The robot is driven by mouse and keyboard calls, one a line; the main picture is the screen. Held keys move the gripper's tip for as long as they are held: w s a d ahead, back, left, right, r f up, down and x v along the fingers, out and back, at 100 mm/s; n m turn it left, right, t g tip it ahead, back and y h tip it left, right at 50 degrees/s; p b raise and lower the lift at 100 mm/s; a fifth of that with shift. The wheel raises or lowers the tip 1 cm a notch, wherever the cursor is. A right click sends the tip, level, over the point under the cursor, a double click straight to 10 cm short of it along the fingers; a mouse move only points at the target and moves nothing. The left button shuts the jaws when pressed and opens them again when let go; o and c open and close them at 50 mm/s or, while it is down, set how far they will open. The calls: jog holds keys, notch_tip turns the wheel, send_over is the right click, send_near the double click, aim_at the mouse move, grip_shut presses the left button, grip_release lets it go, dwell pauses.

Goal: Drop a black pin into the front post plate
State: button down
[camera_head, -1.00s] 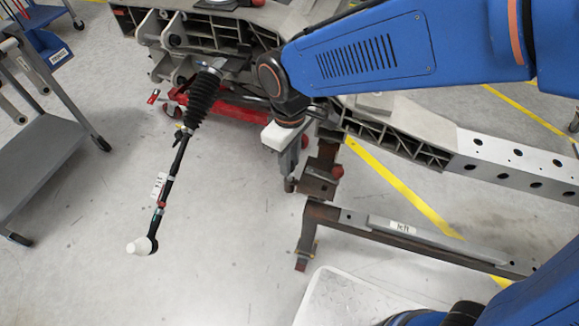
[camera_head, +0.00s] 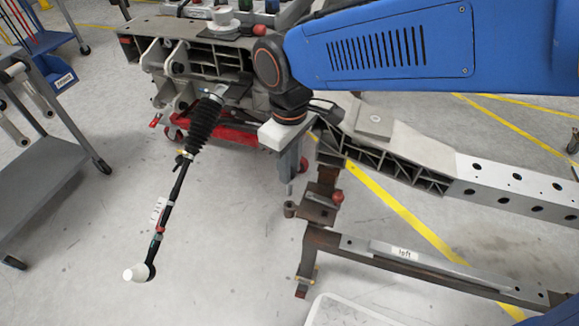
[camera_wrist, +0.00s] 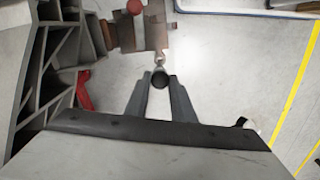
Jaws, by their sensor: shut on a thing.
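The front post plate (camera_head: 318,208) is a rusty brown steel plate on a post near the middle of the head view, with a small round lug at its left end. In the wrist view the plate (camera_wrist: 155,30) lies ahead of the fingertips. My gripper (camera_head: 289,178) hangs from the arm, above and apart from the lug in the head view. In the wrist view my gripper (camera_wrist: 159,85) is shut on a dark round piece, the black pin (camera_wrist: 159,79), seen end-on. The pin's end overlaps the lug in that picture. Its length and depth to the hole are hidden.
A red knob (camera_head: 337,197) stands by the plate. The ribbed chassis rail (camera_head: 385,160) runs close to the right of my gripper. A steel beam marked "left" (camera_head: 420,262) lies low right. A rod with a black boot (camera_head: 205,125) hangs left. The floor between is clear.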

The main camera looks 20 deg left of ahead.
jog(key=shift+r, duration=3.8)
